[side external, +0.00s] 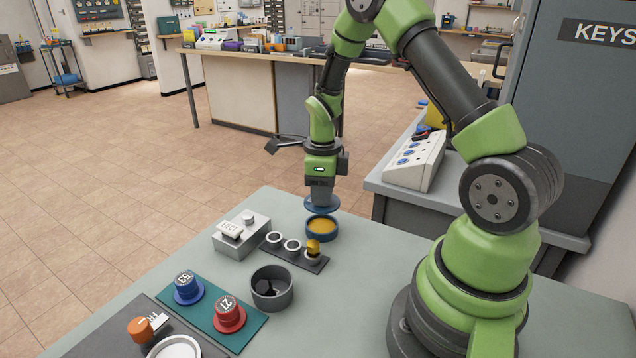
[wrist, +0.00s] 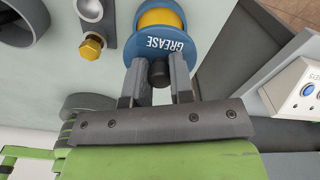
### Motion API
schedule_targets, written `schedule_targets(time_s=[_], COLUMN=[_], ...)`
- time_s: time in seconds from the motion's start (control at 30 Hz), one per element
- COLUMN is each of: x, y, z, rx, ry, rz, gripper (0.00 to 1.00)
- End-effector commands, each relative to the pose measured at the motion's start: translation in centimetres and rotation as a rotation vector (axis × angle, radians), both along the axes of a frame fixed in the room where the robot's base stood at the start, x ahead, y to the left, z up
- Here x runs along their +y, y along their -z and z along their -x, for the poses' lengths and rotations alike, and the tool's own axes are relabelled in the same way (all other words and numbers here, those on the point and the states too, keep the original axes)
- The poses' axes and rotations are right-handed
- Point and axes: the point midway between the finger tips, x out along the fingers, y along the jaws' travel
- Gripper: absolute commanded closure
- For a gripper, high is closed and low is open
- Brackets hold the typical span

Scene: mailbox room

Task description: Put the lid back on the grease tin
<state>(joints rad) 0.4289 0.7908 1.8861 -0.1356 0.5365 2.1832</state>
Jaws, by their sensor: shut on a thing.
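The grease tin (side external: 322,229) is a round blue tin with yellow grease showing in its open top, standing on the bench. The blue lid (side external: 321,204) is above the tin and towards its far side, apart from its rim as far as I can tell. My gripper (side external: 320,190) points down and is shut on the lid's black knob. In the wrist view the fingers grip the knob (wrist: 159,73), and the lid (wrist: 160,47) reads GREASE. The lid covers part of the tin there, with yellow grease (wrist: 160,16) showing beyond it.
Near the tin are a dark strip with ring holes (side external: 293,248) holding a brass bolt (side external: 313,247), a grey box (side external: 242,237) and a grey bowl (side external: 271,288). A blue knob (side external: 187,288) and a red knob (side external: 229,314) sit on a green mat. The bench right of the tin is clear.

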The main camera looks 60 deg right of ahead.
Motion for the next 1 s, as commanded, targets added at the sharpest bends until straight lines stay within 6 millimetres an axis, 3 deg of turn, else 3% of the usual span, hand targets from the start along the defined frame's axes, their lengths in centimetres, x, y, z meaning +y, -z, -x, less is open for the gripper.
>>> schedule_targets(time_s=[0.4,1.0], x=[0.0,0.0], y=[3.9,4.7], z=[0.0,0.0], rx=[0.001,0.0], ry=[0.0,0.0], rz=[-0.001,0.0], gripper=[1.0,1.0])
